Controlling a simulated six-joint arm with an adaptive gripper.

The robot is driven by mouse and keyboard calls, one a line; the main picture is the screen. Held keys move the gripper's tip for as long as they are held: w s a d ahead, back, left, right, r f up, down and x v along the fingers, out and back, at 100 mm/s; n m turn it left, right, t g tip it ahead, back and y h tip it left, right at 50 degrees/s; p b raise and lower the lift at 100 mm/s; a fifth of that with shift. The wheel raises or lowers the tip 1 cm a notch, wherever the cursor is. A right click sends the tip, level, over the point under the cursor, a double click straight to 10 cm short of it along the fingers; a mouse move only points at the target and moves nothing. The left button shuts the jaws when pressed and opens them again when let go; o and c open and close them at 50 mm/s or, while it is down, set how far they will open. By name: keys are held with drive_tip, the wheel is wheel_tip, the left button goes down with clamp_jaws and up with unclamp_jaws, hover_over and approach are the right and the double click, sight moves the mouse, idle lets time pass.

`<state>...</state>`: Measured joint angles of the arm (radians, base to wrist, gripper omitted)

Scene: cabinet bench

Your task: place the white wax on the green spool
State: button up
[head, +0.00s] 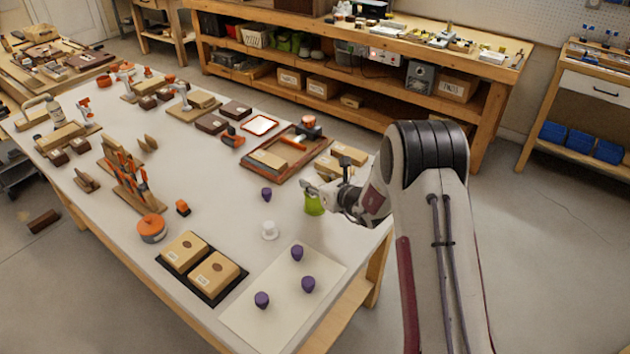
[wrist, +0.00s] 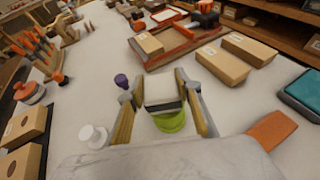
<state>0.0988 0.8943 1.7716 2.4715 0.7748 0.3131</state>
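The white wax (wrist: 160,90) is a pale block with a dark lower side, between the fingertips of my gripper (wrist: 161,84) in the wrist view. My gripper appears shut on it. In the head view my gripper (head: 318,187) is at the right part of the table, just over the green spool (head: 314,205). The green spool also shows in the wrist view (wrist: 172,123), partly covered by the wax. Whether the wax touches the spool, I cannot tell.
A white spool-like piece (head: 269,230) and a purple piece (head: 266,194) stand to the left. More purple pieces stand on a pale sheet (head: 325,268) in front. A brown tray (head: 256,178) with boxes and a hammer lies behind. Cardboard boxes (head: 349,154) lie close by my gripper.

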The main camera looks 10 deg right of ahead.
drive_tip(key=o, duration=0.4)
drive_tip(key=shift+r, duration=0.2)
drive_tip(key=v, duration=1.2)
drive_tip(key=shift+f, duration=0.1)
idle(0.5)
